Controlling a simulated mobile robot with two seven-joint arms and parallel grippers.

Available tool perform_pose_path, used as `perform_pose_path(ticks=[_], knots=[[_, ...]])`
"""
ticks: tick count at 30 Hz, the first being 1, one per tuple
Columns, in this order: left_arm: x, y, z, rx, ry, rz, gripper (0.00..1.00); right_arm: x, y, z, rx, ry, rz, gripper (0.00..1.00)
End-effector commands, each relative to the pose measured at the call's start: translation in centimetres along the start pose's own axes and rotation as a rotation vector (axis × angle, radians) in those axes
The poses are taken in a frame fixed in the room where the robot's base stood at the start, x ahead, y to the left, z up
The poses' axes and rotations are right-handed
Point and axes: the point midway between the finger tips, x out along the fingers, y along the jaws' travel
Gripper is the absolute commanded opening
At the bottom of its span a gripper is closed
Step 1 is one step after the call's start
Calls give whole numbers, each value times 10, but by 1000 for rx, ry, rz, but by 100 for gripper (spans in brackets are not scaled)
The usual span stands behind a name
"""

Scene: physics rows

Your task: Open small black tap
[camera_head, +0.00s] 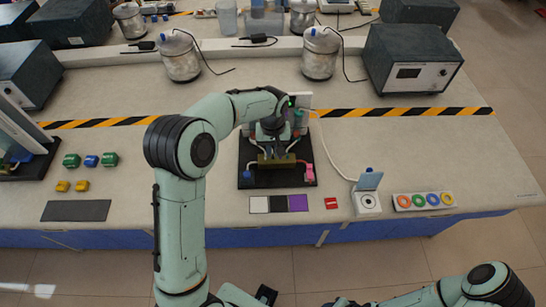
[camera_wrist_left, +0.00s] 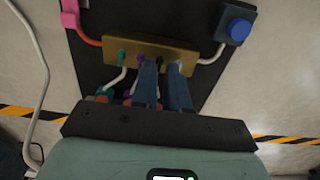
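A brass manifold block (camera_head: 277,161) sits on a black board (camera_head: 245,166), with thin tubes running to it. In the left wrist view the brass block (camera_wrist_left: 105,48) carries a green fitting (camera_wrist_left: 121,56) and a purple fitting (camera_wrist_left: 140,59). My left gripper (camera_wrist_left: 162,66) points down at the block's edge, its two blue-grey fingers a small gap apart. I cannot make out a small black tap; the fingers cover that part of the block. I cannot tell whether they touch anything.
A blue knob (camera_wrist_left: 238,29) and a pink clip (camera_wrist_left: 70,14) flank the block. Green, blue and yellow blocks lie at left. A grey instrument box (camera_head: 411,58) stands behind.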

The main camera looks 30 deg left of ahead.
Motion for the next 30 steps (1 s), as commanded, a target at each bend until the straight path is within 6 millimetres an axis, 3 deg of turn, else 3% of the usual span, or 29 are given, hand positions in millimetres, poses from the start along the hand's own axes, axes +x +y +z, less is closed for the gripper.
perform_pose_path(ticks=[30], knots=[[13, 0, 0, 0, 1, 0, 14, 7, 3, 3, 1, -4, 2, 43]])
